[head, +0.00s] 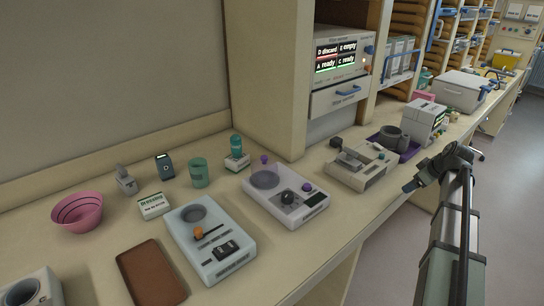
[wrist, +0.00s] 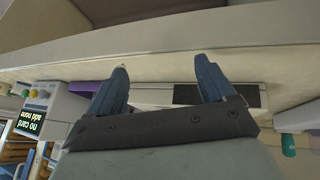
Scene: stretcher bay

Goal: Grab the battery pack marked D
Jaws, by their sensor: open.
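I cannot make out a battery pack with a readable D in either view. In the head view, a screen (head: 340,56) on the rack unit shows "D discard", "E empty", "A ready" and "C ready". My gripper (head: 408,187) is at the right, over the counter's front edge, apart from the rack unit. In the wrist view my gripper (wrist: 162,66) has two blue fingers spread wide, with nothing held between them.
The counter (head: 110,205) carries a pink bowl (head: 78,212), a teal cup (head: 199,172), a brown tray (head: 151,272) and several pale instruments. A purple tray (head: 408,153) and a grey box device (head: 426,119) stand near my gripper. The floor (head: 400,225) at right is open.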

